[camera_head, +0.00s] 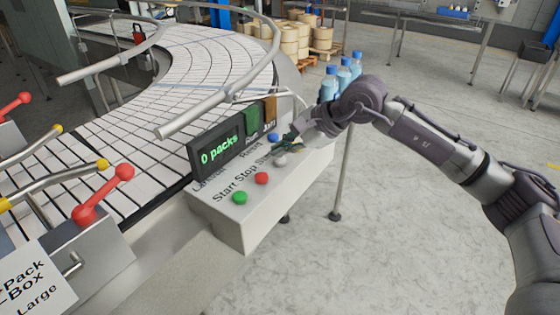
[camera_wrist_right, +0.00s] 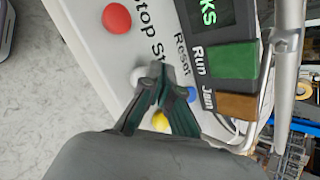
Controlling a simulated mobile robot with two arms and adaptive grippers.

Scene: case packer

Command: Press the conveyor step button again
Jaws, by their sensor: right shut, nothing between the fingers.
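The control panel (camera_head: 285,205) carries a green Start button (camera_head: 240,197), a red Stop button (camera_head: 261,178), a white button (camera_head: 280,160) by the partly covered "Step" label and a blue Reset button (camera_head: 273,137). My right gripper (camera_head: 284,145) is shut and empty, low over the panel between the white and blue buttons. In the right wrist view, its fingertips (camera_wrist_right: 156,72) are right beside the white button (camera_wrist_right: 139,77) and partly cover it. Whether they touch it I cannot tell. A yellow button (camera_wrist_right: 160,121) shows between the fingers. My left gripper is not in view.
The display (camera_head: 216,157) reads "0 packs", beside a green Run lamp (camera_head: 252,116) and an orange Jam lamp (camera_head: 269,109). The curved conveyor (camera_head: 205,55) looks empty. Blue-capped bottles (camera_head: 344,76) stand behind my right wrist. Floor is clear right of the panel.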

